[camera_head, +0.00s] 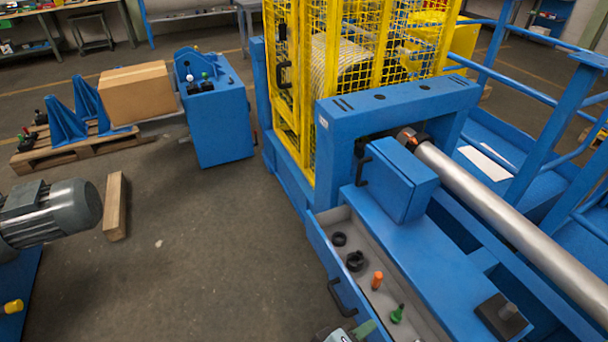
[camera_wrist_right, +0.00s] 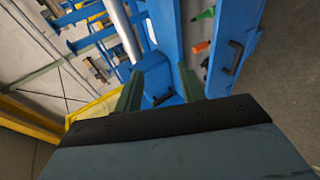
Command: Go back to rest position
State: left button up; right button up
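My right gripper (camera_head: 352,334) shows only in part at the bottom edge of the camera_head view, beside the front of the open drawer (camera_head: 318,238). In the right wrist view its two green fingers (camera_wrist_right: 159,88) stand apart with nothing held between them. The drawer holds black round parts (camera_head: 355,261), an orange-topped item (camera_head: 377,280) and a green item (camera_head: 397,314). The orange item (camera_wrist_right: 200,47) and the drawer's black handle (camera_wrist_right: 234,56) also show in the right wrist view. My left gripper is not in view.
The blue machine (camera_head: 430,235) with a yellow mesh cage (camera_head: 300,110) and a long steel shaft (camera_head: 500,215) fills the right side. A grey motor (camera_head: 45,212) stands at left. A blue control console (camera_head: 215,125) and cardboard box (camera_head: 137,92) stand behind. Floor between is mostly clear.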

jog(key=s+d+f+m+g+y, duration=0.2)
jog(key=s+d+m+g+y, duration=0.25)
jog(key=s+d, duration=0.3)
jog(key=s+d+r+y, duration=0.35)
jog(key=r+y, duration=0.25)
jog(key=r, duration=0.2)
notch_tip(320, 180, down, 33)
jog(key=d+b, duration=0.3)
jog(key=b, duration=0.6)
pick_arm(q)
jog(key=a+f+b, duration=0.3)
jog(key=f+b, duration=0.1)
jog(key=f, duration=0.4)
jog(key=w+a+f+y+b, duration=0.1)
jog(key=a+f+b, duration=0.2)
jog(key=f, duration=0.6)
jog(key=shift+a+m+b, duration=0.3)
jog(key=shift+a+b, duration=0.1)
jog(key=shift+b, duration=0.45)
pick_arm(e)
jog(key=s+d+f+g, duration=0.1)
jog(key=s+d+f, duration=0.2)
jog(key=s+f, duration=0.5)
jog(key=s+d+f+g+h, duration=0.1)
jog(key=s+d+f, duration=0.3)
jog(key=f, duration=1.2)
jog(key=s+n, duration=0.1)
jog(key=s, duration=0.2)
jog(key=shift+s, duration=0.4)
